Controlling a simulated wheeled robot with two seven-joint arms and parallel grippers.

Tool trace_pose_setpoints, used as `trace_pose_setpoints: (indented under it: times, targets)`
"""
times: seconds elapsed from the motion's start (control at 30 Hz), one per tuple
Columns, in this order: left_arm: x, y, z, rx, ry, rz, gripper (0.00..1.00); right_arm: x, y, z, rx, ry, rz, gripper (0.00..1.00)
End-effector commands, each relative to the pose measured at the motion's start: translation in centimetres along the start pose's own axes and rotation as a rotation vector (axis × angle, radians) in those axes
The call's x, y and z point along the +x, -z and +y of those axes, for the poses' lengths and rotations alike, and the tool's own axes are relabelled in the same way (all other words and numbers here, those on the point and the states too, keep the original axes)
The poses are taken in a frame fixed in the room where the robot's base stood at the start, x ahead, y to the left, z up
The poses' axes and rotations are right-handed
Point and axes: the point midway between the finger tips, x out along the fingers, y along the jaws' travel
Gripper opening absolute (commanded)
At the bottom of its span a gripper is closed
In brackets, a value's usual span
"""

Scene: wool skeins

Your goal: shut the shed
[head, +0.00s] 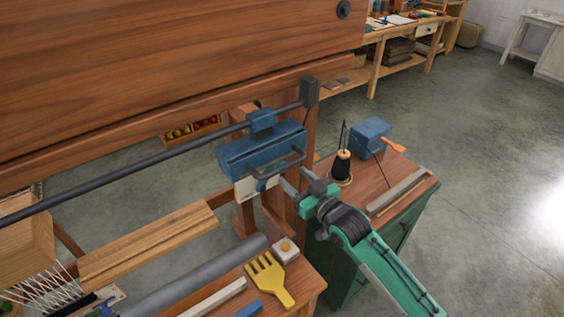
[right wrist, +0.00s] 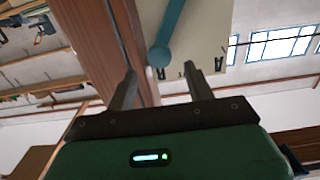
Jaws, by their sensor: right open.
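A blue block (head: 262,150) hangs from a dark rail (head: 150,163) at the right side of the wooden loom. A grey-blue bar handle (head: 282,168) is on its front, with a pale plate (head: 247,188) below. My right gripper (head: 287,184) is open beside the handle's right end; I cannot tell whether it touches. In the right wrist view, a teal bar with a round end (right wrist: 160,57) lies before a cream plate (right wrist: 215,35) with black marks. The bar's end appears between the open fingers (right wrist: 160,84), with nothing visibly clamped. My left gripper is not seen.
A green cabinet (head: 348,268) to the right carries a dark thread cone (head: 342,167) and a blue box (head: 370,133).

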Motion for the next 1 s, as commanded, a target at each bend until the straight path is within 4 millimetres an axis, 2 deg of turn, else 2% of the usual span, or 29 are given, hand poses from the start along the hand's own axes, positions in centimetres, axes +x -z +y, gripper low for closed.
trace_pose_setpoints:
  times: [0.03, 0.2, 0.4, 0.83, 0.87, 1.0]
  targets:
    - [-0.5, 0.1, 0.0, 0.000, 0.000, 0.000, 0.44, 1.1, 0.4, 0.0, 0.001, 0.000, 0.001, 0.53]
    - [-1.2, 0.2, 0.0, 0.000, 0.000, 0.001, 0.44, 3.9, 0.3, 0.0, 0.001, 0.000, 0.001, 0.53]
    - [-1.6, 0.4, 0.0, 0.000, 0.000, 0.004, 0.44, 6.0, 0.1, 0.0, 0.000, -0.001, -0.001, 0.53]
    - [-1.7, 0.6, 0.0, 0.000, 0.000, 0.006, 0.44, 6.7, -0.1, 0.0, -0.001, -0.001, 0.000, 0.53]
    - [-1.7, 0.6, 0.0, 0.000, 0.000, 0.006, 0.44, 6.7, -0.1, 0.0, -0.001, -0.001, 0.000, 0.49]
    - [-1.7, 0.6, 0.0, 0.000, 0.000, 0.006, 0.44, 6.7, -0.1, 0.0, 0.000, -0.001, -0.001, 0.22]
